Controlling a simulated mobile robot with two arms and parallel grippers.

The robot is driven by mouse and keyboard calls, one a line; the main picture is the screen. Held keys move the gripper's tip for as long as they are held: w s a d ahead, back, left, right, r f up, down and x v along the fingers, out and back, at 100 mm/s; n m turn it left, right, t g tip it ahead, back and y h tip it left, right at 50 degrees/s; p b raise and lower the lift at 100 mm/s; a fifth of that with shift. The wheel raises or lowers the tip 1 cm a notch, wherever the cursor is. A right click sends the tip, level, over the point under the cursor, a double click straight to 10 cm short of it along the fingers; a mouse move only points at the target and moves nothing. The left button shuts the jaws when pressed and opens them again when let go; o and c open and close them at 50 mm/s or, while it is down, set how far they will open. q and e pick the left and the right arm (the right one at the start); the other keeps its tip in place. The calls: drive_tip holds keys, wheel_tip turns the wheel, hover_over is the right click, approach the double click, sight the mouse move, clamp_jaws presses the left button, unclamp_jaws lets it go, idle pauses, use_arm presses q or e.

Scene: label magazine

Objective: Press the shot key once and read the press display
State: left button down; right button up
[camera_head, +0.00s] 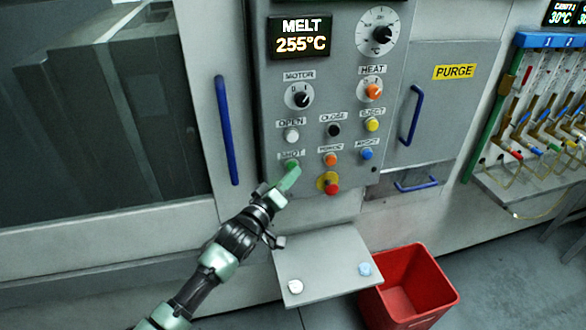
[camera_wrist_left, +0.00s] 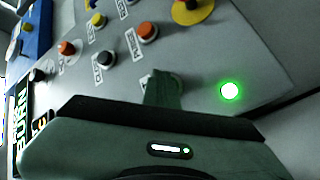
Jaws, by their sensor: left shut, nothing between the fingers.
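The control panel (camera_head: 345,122) fills the upper middle of the head view. Its display (camera_head: 302,37) reads "MELT 255°C". The shot key is under the "SHOT" label (camera_head: 291,154) at the panel's lower left. My left gripper (camera_head: 291,168) is shut and empty, with its tip at that key and covering most of it. In the left wrist view the finger (camera_wrist_left: 163,88) stands in front of a pale key rim. I cannot tell whether the key is pushed in. A green light (camera_wrist_left: 229,91) glows beside the finger. My right gripper is not in view.
Close by are the white open key (camera_head: 291,135), the orange purge key (camera_head: 330,159) and the red stop button (camera_head: 331,188). A shelf (camera_head: 325,265) with two small pieces and a red bin (camera_head: 410,285) lie below. Blue handles flank the panel.

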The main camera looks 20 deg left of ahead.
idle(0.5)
use_arm(q)
drive_tip(key=shift+s+d+p, duration=0.4)
drive_tip(key=shift+s+p, duration=0.1)
drive_tip(key=shift+s, duration=0.15)
drive_tip(key=s+d+p, duration=0.1)
drive_tip(key=s, duration=0.1)
drive_tip(key=s+d+p, duration=0.1)
drive_tip(key=s, duration=0.1)
drive_tip(key=shift+d, duration=0.4)
idle(0.5)
